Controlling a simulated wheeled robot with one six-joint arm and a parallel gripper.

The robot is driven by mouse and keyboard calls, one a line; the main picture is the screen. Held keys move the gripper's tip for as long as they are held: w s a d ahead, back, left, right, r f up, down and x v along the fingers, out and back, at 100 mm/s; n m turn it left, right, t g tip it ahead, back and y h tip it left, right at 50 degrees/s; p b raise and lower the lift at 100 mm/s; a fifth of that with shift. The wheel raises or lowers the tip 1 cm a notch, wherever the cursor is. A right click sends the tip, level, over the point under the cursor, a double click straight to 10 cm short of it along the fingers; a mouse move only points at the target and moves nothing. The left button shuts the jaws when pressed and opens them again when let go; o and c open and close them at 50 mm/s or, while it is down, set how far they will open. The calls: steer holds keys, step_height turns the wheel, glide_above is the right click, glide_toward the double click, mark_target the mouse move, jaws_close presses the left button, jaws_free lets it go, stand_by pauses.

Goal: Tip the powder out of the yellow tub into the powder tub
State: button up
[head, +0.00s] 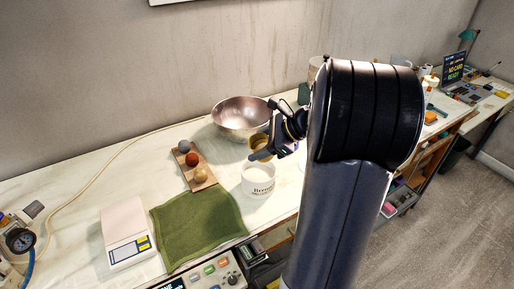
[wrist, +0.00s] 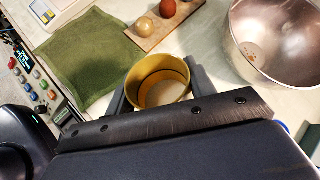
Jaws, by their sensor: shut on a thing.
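My gripper (head: 262,149) is shut on the yellow tub (head: 257,140), with a finger on either side of it. In the wrist view the yellow tub (wrist: 147,72) sits between the fingertips (wrist: 163,92), its mouth facing the camera. A pale patch shows inside it, which looks like powder. The white powder tub (head: 258,188), with dark lettering on its side, stands on the bench just below and in front of the gripper in the head view. The wrist view does not show the powder tub. I cannot tell how far the yellow tub is tilted.
A metal bowl (head: 238,112) with small brownish bits inside stands behind the gripper. A wooden board (head: 203,186) with three balls lies to the left. A green cloth (head: 196,226), a white scale (head: 124,232) and a panel with buttons (head: 212,272) are nearer the front left.

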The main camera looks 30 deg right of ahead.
steer(key=shift+f+n+h+b, duration=0.3)
steer(key=shift+f+h+b, duration=0.25)
steer(key=shift+h+b, duration=0.1)
steer(key=f+h+b, duration=0.1)
steer(key=h+b, duration=0.1)
steer(key=f+n+h+b, duration=0.1)
steer(key=h+b, duration=0.1)
steer(key=shift+d+n+h, duration=0.25)
steer(key=shift+d+n, duration=0.05)
steer(key=shift+d, duration=0.1)
steer(key=shift+r+h+p, duration=0.15)
steer(key=shift+h+p, duration=0.15)
steer(key=shift+h, duration=0.2)
steer(key=shift+d+n+h, duration=0.1)
steer(key=shift+n+h, duration=0.3)
steer(key=shift+h, duration=0.3)
steer(key=shift+d+f+n+h, duration=0.1)
steer(key=shift+f+n+h, duration=0.3)
steer(key=shift+h, duration=0.4)
steer(key=shift+d+f+h+b, duration=0.1)
steer(key=shift+f+h+b, duration=0.1)
steer(key=shift+h+b, duration=0.45)
steer(key=shift+b, duration=0.5)
steer(key=shift+r+h+b, duration=0.1)
steer(key=shift+h+b, duration=0.15)
steer(key=shift+b, duration=0.7)
steer(key=shift+r+n+b, duration=0.2)
steer(key=shift+n+b, duration=0.1)
steer(key=shift+b, duration=0.2)
